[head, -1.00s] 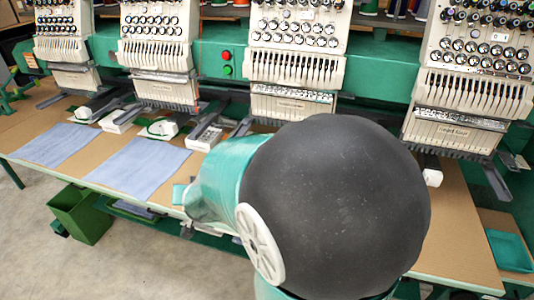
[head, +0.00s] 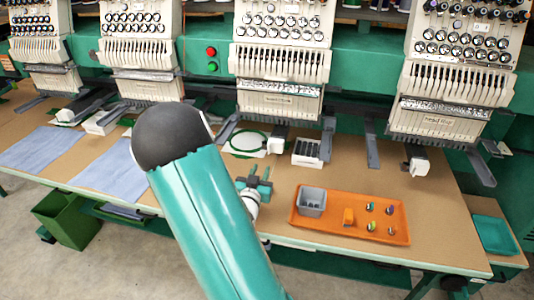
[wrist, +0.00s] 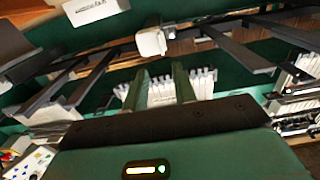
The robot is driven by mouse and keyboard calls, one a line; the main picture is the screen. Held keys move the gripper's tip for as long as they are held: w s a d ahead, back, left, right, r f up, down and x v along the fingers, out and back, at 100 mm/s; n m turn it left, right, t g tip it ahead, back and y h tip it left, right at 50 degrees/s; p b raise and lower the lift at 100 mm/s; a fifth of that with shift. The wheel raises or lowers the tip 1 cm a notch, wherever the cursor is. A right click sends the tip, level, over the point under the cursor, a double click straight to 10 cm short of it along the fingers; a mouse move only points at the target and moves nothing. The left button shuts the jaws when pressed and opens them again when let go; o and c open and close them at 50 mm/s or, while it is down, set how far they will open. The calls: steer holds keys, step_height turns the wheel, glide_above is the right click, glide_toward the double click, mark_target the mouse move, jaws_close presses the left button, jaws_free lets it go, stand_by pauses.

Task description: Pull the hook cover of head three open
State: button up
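Several embroidery heads stand in a row in the head view; the third from the left (head: 280,65) is behind my gripper. Below it, a small white cover (head: 276,146) closes the front end of its arm, beside a green hoop (head: 247,144). A white block, which looks like this cover, shows in the wrist view (wrist: 151,42), ahead of the fingertips. My gripper (head: 258,180) is in front of the cover, over the table, apart from it. In the wrist view its two green fingers (wrist: 163,78) are spread with nothing between them. The cover's joint is too small to make out.
A white slotted box (head: 308,152) stands right of the cover. Dark metal bars (head: 371,142) flank the heads. An orange tray (head: 333,233) with a grey cup (head: 312,199) and small parts lies on the table (head: 435,220) at the front right. Blue cloths (head: 108,172) lie at left.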

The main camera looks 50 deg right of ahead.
mark_target(269, 150)
steer(key=x, duration=1)
steer(key=shift+w, duration=0.1)
steer(key=shift+c, duration=0.2)
jaws_close()
